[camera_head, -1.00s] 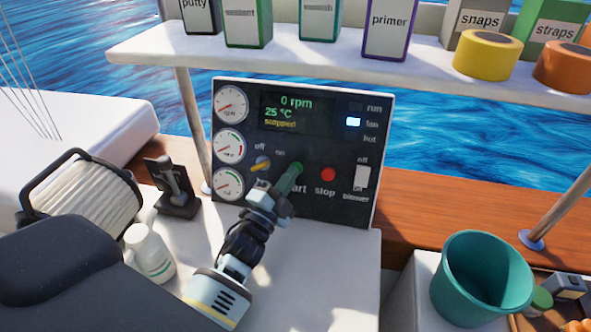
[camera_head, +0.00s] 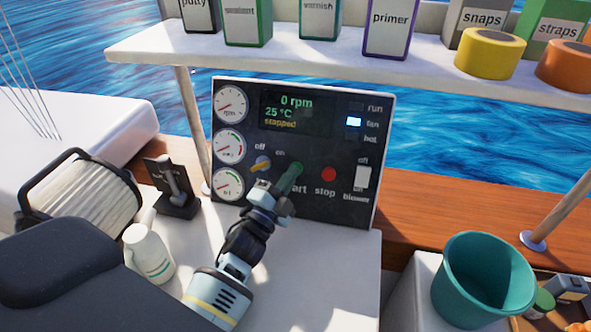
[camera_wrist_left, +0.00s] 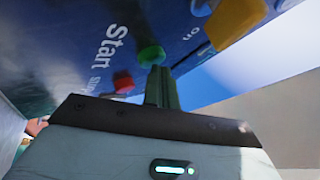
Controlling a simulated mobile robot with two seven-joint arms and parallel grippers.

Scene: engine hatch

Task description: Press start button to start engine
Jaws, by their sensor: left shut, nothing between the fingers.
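The dark engine panel (camera_head: 300,140) stands upright, its display (camera_head: 294,112) reading 0 rpm, 25 °C and stopped. The green start button (camera_head: 298,166) is at the tip of my left gripper (camera_head: 290,180), which partly covers it and the Start label. My left gripper is shut and empty. In the left wrist view, the green start button (camera_wrist_left: 151,55) is just beyond the shut fingers (camera_wrist_left: 160,85); I cannot tell whether they touch. The red stop button (camera_head: 328,174) is to the right. The yellow-handled off/on knob (camera_head: 261,164) is to the left. My right gripper is not in view.
The fan light (camera_head: 354,122) is lit. A white blower switch (camera_head: 362,177) is at the panel's right. A shelf (camera_head: 290,52) with boxes and tape overhangs the panel. A white bottle (camera_head: 150,256), lever unit (camera_head: 174,188) and hose reel (camera_head: 85,197) stand left; a teal bucket (camera_head: 460,280) stands right.

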